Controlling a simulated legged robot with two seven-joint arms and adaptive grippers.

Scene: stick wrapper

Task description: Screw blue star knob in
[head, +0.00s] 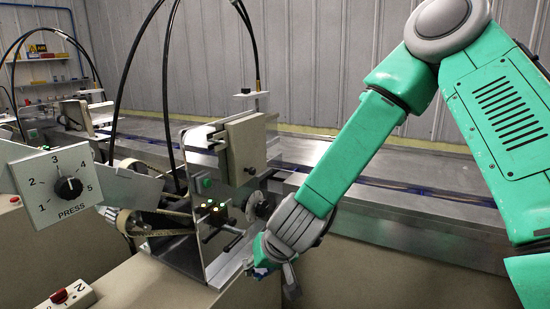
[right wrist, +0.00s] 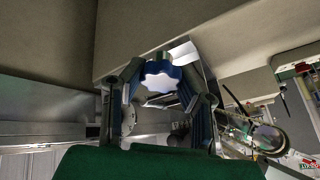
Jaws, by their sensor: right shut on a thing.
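The blue star knob (right wrist: 163,74) shows in the right wrist view, with a pale, shiny, lobed face and a darker blue edge. My right gripper (right wrist: 161,80) has one finger on each side of it and is shut on it. In the head view my right gripper (head: 272,270) is low at the front right corner of the wrapper machine (head: 215,225), by its metal plate. A small blue patch shows at the fingers there; most of the knob is hidden. The screw hole is hidden too. My left gripper is not in view.
A press dial panel (head: 56,187) hangs at the left. A box with a red button (head: 60,297) sits at the lower left. Black cables (head: 172,95) arch over the machine. A metal conveyor bed (head: 420,225) runs behind my right arm.

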